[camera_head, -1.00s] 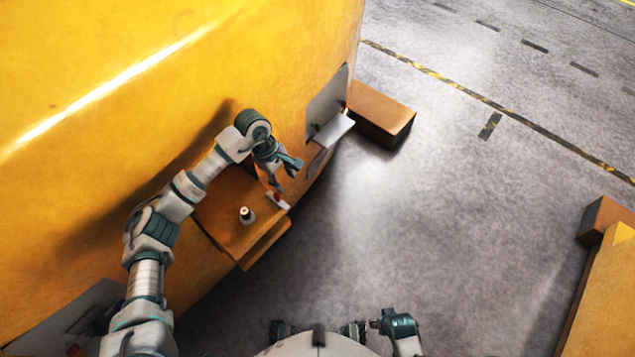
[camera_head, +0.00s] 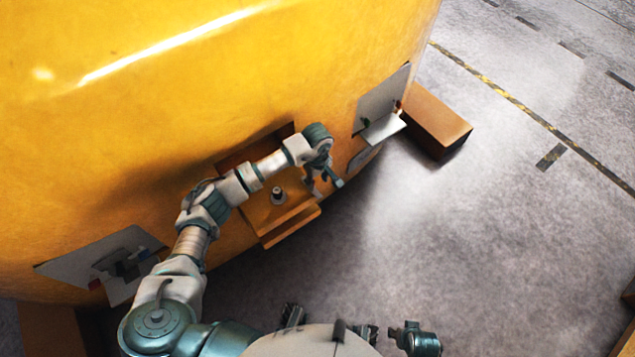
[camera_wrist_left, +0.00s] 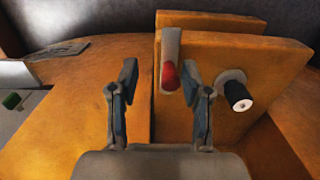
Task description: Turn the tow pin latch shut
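The tow bracket is an orange block (camera_head: 290,222) on the yellow casting, with a dark, pale-topped pin (camera_head: 278,196) standing on it. In the left wrist view the pin (camera_wrist_left: 236,92) sticks out of a pale collar at right. A pale lever with a red knob (camera_wrist_left: 170,74), which looks like the latch, hangs on the block's upright plate. My left gripper (camera_head: 328,184) is beside the bracket's right end; its fingers are apart (camera_wrist_left: 161,78) and the lever shows between them, nearer the right finger. Contact cannot be told. The lever is hidden in the head view.
The yellow casting (camera_head: 150,130) fills the left side. A grey plate with a shelf (camera_head: 382,128) and an orange-brown block (camera_head: 435,118) lie right of the bracket. Another grey plate (camera_head: 90,262) is at left. Open grey floor (camera_head: 480,240) lies to the right.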

